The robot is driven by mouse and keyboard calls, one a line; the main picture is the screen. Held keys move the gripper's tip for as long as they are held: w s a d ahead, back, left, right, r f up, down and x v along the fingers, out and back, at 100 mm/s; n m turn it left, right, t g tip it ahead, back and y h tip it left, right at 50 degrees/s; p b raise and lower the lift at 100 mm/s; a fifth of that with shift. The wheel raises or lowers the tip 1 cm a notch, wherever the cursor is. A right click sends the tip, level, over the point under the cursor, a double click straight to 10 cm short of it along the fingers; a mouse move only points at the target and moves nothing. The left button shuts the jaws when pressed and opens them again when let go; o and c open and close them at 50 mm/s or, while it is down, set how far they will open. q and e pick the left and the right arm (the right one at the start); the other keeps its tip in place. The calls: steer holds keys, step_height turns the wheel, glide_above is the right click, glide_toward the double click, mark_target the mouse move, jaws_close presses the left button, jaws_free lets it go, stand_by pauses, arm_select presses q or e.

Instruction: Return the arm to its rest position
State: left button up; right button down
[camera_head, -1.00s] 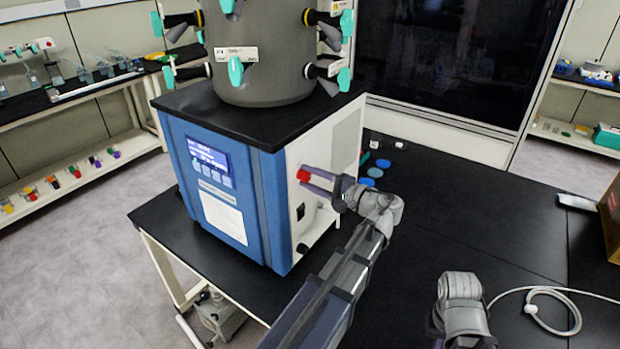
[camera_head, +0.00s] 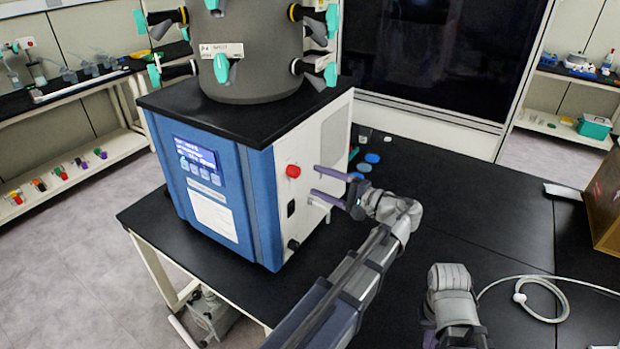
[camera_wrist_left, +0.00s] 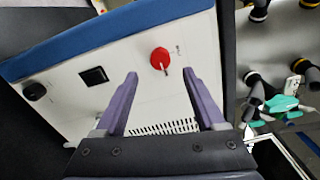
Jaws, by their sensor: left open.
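My left gripper (camera_head: 322,184) is open and empty beside the white side panel of the freeze dryer (camera_head: 226,190). Its two purple fingers point at the panel, below and right of the red knob (camera_head: 293,171). In the left wrist view the open fingers (camera_wrist_left: 158,88) show with the red knob (camera_wrist_left: 160,58) beyond them, apart from both. My left arm (camera_head: 345,285) reaches in from the bottom. Part of my right arm shows at the lower right, but its gripper fingers cannot be made out.
The freeze dryer stands on a black table (camera_head: 440,225). Blue round caps (camera_head: 372,158) lie behind my left gripper. A white cable (camera_head: 520,297) lies at the right, near a brown box (camera_head: 606,205). The table's middle right is clear.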

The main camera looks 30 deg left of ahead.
arm_select(q)
steer(key=shift+d, duration=0.45)
steer(key=s+d+f+h, duration=0.4)
steer(key=f+h, duration=0.1)
steer(key=f, duration=0.3)
steer(key=s+d+f+h, duration=0.3)
steer(key=d+f+h, duration=0.1)
steer(key=f, duration=0.3)
steer(key=s+d+f+h, duration=0.3)
steer(key=s+d+h, duration=0.1)
steer(key=d, duration=0.3)
steer(key=s+d+f+g+h, duration=0.1)
steer(key=s+d+f+h, duration=0.2)
steer(key=d, duration=0.4)
steer(key=shift+s+d+f+h, duration=0.4)
steer(key=shift+s+f, duration=0.05)
steer(key=shift+s, duration=0.5)
